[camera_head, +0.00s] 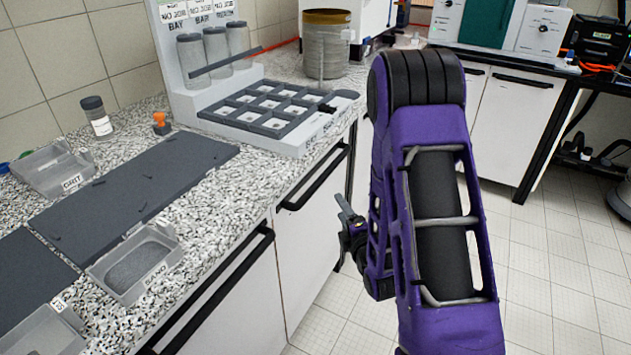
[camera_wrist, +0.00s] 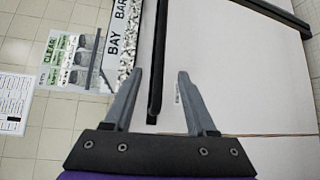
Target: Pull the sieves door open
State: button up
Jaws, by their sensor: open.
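White cabinet doors with long dark bar handles run under the speckled counter in the head view. One door (camera_head: 313,235) has its handle (camera_head: 315,177) just under the counter edge; it appears shut. I cannot read which door is marked for the sieves. My gripper (camera_head: 343,207) is in front of this door, partly hidden behind my purple arm. In the wrist view my gripper (camera_wrist: 158,75) is open. A dark handle bar (camera_wrist: 157,50) shows between its two fingers, nearer the left one, with no visible contact. A small unreadable label (camera_wrist: 178,92) sits on the white front (camera_wrist: 230,75).
A second handle (camera_head: 215,287) is on the nearer door at left. The counter (camera_head: 225,185) carries a rack with jars (camera_head: 205,55), a metal sieve stack (camera_head: 327,45) and trays (camera_head: 140,262). Tiled floor (camera_head: 545,260) is clear at right.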

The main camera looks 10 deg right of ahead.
aim_at(324, 181)
jog(key=w, duration=0.5)
jog(key=w+a+f, duration=0.1)
jog(key=w, duration=0.5)
jog(key=w+a+f, duration=0.1)
jog(key=w, duration=0.5)
jog(key=shift+a+f, duration=0.25)
jog(key=shift+c, duration=0.4)
grip_shut()
